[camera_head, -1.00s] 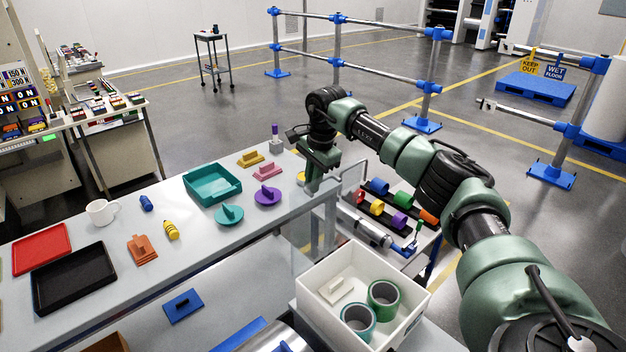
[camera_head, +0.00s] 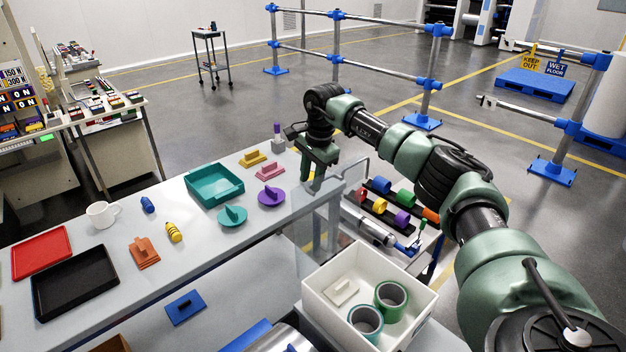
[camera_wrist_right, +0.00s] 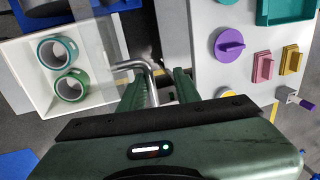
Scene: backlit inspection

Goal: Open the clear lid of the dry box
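My right gripper (camera_head: 313,183) hangs pointing down at the right end of the grey bench (camera_head: 262,236). In the right wrist view its two fingers (camera_wrist_right: 162,76) stand apart with nothing gripped between them. A bent grey metal bar (camera_wrist_right: 132,65) shows near the left finger, seemingly lower down; I cannot tell whether they touch. My left gripper is not in view.
On the bench are a teal tray (camera_head: 215,201), a purple knobbed disc (camera_head: 271,197), a white mug (camera_head: 102,214) and a black tray (camera_head: 76,283). A white bin (camera_head: 329,308) with tape rolls stands in front. A cart with coloured rolls (camera_head: 404,197) stands right of the bench.

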